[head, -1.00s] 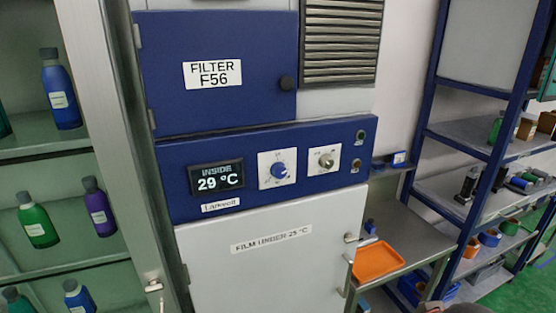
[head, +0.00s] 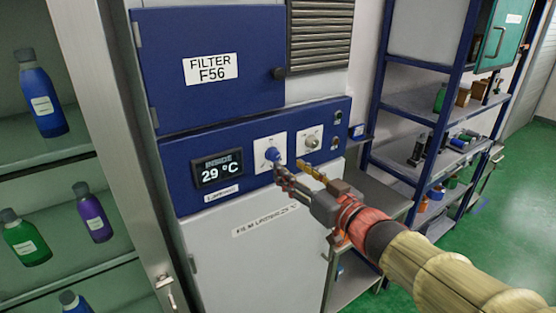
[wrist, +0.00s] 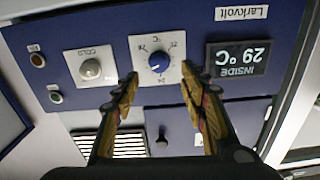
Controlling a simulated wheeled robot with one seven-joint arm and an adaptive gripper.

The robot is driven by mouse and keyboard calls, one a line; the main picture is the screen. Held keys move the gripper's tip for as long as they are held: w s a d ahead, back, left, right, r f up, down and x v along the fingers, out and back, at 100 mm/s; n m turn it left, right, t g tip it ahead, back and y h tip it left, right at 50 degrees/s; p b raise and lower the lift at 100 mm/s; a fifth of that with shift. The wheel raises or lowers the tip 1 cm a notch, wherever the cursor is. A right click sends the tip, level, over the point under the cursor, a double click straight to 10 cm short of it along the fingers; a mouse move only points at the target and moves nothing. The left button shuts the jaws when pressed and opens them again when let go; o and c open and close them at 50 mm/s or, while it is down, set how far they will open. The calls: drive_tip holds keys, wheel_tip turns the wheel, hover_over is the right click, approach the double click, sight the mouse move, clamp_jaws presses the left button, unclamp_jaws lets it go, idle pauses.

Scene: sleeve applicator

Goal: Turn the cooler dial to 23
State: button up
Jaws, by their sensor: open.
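The cooler dial is a blue knob (head: 272,154) on a white square plate, to the right of the display (head: 218,168), which reads INSIDE 29 °C. In the wrist view, which is upside down, the knob (wrist: 157,62) shows with small scale numbers around it, too small to read surely. My gripper (head: 289,166) is open and empty, just in front of the dial plate. In the wrist view its fingertips (wrist: 158,84) lie to either side of the knob's line, with the knob seen between them. I cannot tell whether they touch it.
A second, silver knob (wrist: 91,69) marked COLD sits beside the dial. Two small round buttons are at the panel's end. The FILTER F56 door (head: 215,60) is above, and a white door (head: 255,260) below. Shelves with bottles stand left; a blue rack stands right.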

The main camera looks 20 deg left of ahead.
sight(276, 157)
drive_tip(key=x, duration=0.6)
drive_tip(key=shift+w+a, duration=0.2)
drive_tip(key=shift+w, duration=0.1)
drive_tip(key=shift+c, duration=0.8)
clamp_jaws()
